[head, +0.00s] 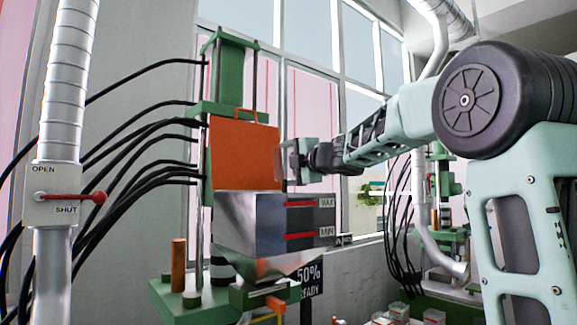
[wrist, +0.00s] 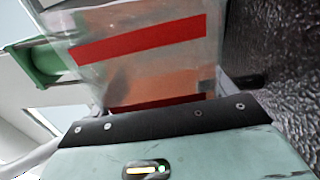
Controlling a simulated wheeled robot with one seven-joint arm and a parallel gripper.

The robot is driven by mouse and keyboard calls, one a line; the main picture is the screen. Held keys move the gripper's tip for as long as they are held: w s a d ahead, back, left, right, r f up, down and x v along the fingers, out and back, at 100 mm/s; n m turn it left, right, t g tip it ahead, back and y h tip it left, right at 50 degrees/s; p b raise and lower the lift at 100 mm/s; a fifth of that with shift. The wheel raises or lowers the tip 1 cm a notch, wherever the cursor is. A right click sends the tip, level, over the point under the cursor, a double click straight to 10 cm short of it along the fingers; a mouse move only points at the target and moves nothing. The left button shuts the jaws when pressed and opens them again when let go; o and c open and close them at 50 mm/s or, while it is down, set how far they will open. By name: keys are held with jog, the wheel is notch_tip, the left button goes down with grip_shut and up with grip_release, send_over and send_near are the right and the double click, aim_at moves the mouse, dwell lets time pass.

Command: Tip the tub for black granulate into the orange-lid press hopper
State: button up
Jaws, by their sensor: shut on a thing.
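The press hopper (head: 260,222) is a metal box with red MAX and MIN marks, mounted on the green press. Its orange lid (head: 245,155) stands upright behind it. My gripper (head: 303,160) is just right of the lid, above the hopper's right side. It is shut on the tub (head: 283,160), a small translucent container in the head view. In the wrist view the tub (wrist: 150,40) is clear with red bands, and orange shows through it. My gripper's jaws (wrist: 165,115) sit at its near edge. The tub's contents and exact tilt are hard to tell.
A dark, bumpy surface (wrist: 280,50) fills the right of the wrist view; I cannot tell what it is. Black hoses run left of the press. A lever (head: 75,197) marked OPEN and SHUT is on a pipe at left.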

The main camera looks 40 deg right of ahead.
jog(key=shift+d+r+m+p, duration=0.15)
jog(key=shift+d+m+p, duration=0.2)
jog(key=shift+m+p, duration=0.5)
jog(key=shift+d+m+p, duration=0.15)
jog(key=shift+m+p, duration=0.3)
jog(key=shift+d+f+m, duration=0.1)
jog(key=shift+f+m, duration=0.2)
jog(key=shift+f, duration=0.05)
jog(key=d+m+p, duration=0.2)
jog(key=d+p, duration=0.1)
jog(key=shift+d+f+m, duration=0.1)
jog(key=shift+d+m, duration=0.15)
jog(key=shift+m, duration=0.05)
jog(key=shift+w+d+f+m+p, duration=0.1)
jog(key=shift+d+f+m+p, duration=0.2)
jog(key=shift+d, duration=0.1)
